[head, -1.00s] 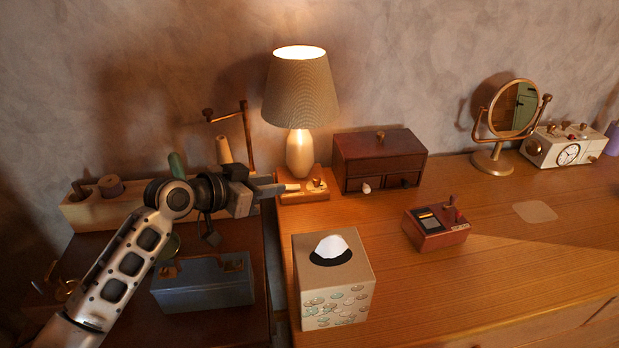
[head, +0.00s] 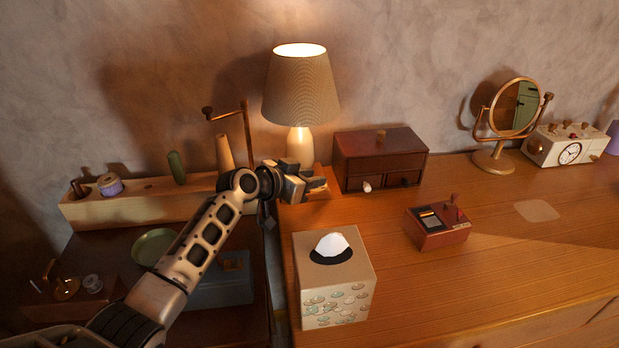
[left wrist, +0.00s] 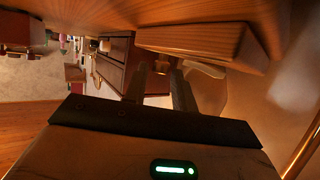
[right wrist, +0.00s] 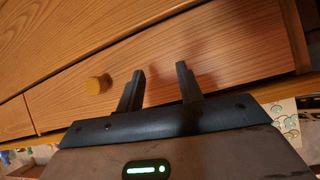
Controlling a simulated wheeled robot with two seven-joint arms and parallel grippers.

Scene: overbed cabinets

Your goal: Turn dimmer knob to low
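The lit table lamp (head: 299,88) stands on a square wooden base (head: 329,193) at the back of the dresser. My left gripper (head: 322,183) is over the front of that base and hides the dimmer knob in the head view. In the left wrist view, the wooden base (left wrist: 200,42) shows near the top, with a small brass-coloured knob (left wrist: 162,67) by the fingertips. The left fingers (left wrist: 160,72) are apart, with the knob appearing between their tips; contact cannot be told. My right gripper (right wrist: 160,72) is open and empty, facing a wooden drawer front.
A dark red drawer box (head: 380,155) stands just right of the lamp. A tissue box (head: 335,280) is in front, and a small red switch box (head: 438,228) is to its right. A thread rack (head: 140,205) is at the left. A round drawer knob (right wrist: 97,84) is near the right gripper.

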